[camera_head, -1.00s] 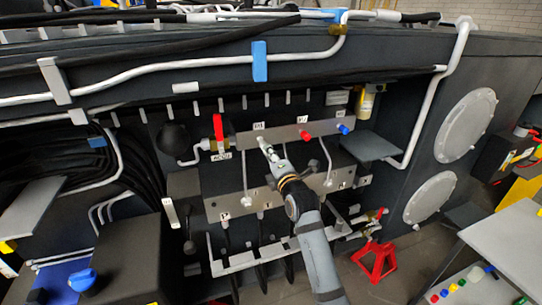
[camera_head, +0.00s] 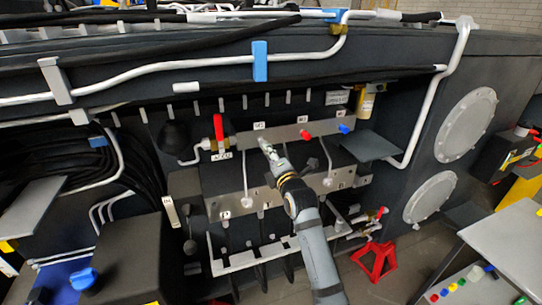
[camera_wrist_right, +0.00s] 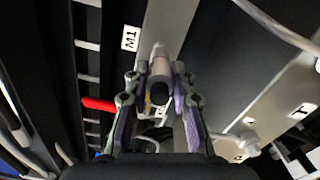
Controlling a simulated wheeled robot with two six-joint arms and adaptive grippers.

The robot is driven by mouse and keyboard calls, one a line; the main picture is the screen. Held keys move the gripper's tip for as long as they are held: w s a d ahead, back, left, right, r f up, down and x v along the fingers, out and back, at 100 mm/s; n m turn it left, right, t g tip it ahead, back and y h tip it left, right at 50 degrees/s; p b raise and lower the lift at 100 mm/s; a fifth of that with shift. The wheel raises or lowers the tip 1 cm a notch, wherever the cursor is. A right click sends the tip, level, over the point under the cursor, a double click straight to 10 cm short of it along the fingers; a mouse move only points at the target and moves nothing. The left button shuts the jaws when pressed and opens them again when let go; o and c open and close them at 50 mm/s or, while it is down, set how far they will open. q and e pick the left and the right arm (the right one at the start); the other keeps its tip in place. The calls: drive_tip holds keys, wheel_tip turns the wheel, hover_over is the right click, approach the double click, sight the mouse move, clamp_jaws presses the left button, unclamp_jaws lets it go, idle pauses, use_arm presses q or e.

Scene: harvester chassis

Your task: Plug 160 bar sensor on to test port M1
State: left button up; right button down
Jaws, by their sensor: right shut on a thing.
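My right gripper (camera_head: 267,151) is at the upper metal manifold plate (camera_head: 290,131), just below the small white M1 label (camera_head: 259,126). In the right wrist view the gripper (camera_wrist_right: 158,92) is shut on the sensor (camera_wrist_right: 159,66), a small light-grey cylinder with a darker rear end, between its two fingers. The sensor's narrow front end points at the plate, beside the M1 label (camera_wrist_right: 130,38). The M1 port itself is hidden behind the sensor, so I cannot tell whether they touch. My left gripper is not in view.
A red cap (camera_head: 306,134) and a blue cap (camera_head: 343,129) sit on the plate to the right. A red-handled valve (camera_head: 218,128) stands close on the left. A dark shelf (camera_head: 369,145) juts out at right, and a lower plate (camera_head: 240,204) has pipes above it.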

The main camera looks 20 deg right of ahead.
drive_tip(key=shift+w+r, duration=0.1)
drive_tip(key=shift+w, duration=0.75)
drive_tip(key=c, duration=1)
unclamp_jaws()
drive_tip(key=shift+c, duration=0.2)
drive_tip(key=shift+s, duration=0.3)
drive_tip(key=s, duration=1.1)
drive_tip(key=shift+s+d, duration=0.15)
drive_tip(key=shift+s, duration=0.05)
